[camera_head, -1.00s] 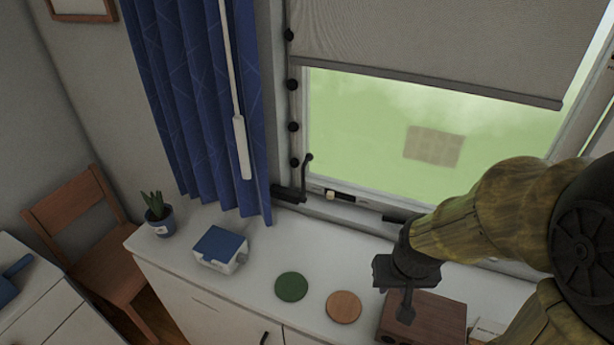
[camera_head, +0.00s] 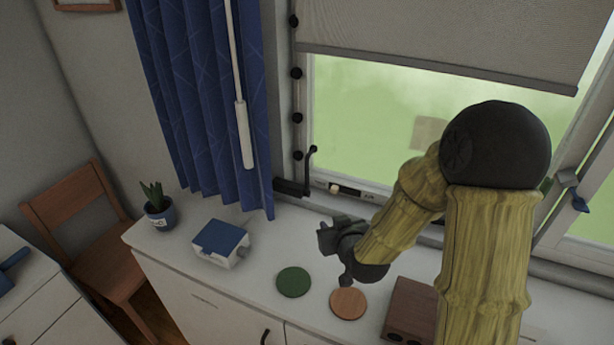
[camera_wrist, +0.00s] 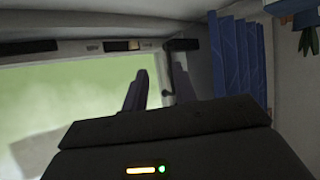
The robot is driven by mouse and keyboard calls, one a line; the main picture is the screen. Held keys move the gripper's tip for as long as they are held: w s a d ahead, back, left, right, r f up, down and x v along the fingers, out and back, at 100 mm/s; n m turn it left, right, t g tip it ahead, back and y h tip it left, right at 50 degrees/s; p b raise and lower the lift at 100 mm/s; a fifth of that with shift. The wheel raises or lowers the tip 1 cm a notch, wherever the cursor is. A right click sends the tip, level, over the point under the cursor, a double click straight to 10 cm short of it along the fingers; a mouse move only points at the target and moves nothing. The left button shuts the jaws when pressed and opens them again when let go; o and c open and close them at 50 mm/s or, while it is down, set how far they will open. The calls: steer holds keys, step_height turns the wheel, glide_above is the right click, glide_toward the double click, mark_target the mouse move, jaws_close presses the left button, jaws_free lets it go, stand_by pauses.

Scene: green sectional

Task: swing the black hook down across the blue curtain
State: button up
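The black hook (camera_head: 310,168) is a thin lever standing upright from a dark base at the lower left corner of the window frame, just right of the blue curtain (camera_head: 205,110). The curtain hangs straight beside it. My gripper (camera_head: 328,234) is below the hook, over the counter, apart from it. In the wrist view, which looks upside down, the gripper's two dark fingers (camera_wrist: 160,92) are spread with a gap between them. The hook's thin lever (camera_wrist: 167,80) shows behind that gap, and the curtain (camera_wrist: 238,58) is to the right.
On the white counter are a blue-and-white box (camera_head: 221,242), a potted plant (camera_head: 158,212), a green disc (camera_head: 293,281), an orange disc (camera_head: 348,302) and a brown wooden box (camera_head: 410,308). A white wand (camera_head: 243,133) hangs in front of the curtain.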

mark_target(307, 172)
steer(key=w+a+t, duration=0.1)
steer(key=t, duration=0.1)
steer(key=w+a+r+m+t+b, duration=0.1)
steer(key=t, duration=0.1)
steer(key=w+a+t+b, duration=0.1)
steer(key=shift+a+r+t+y, duration=0.2)
steer(key=shift+a+t+y, duration=0.1)
steer(key=shift+a+t, duration=0.1)
steer(key=shift+w, duration=0.1)
steer(key=p+x, duration=0.4)
steer(key=x, duration=1.3)
steer(key=shift+p, duration=0.4)
steer(key=shift+d, duration=0.1)
jaws_close()
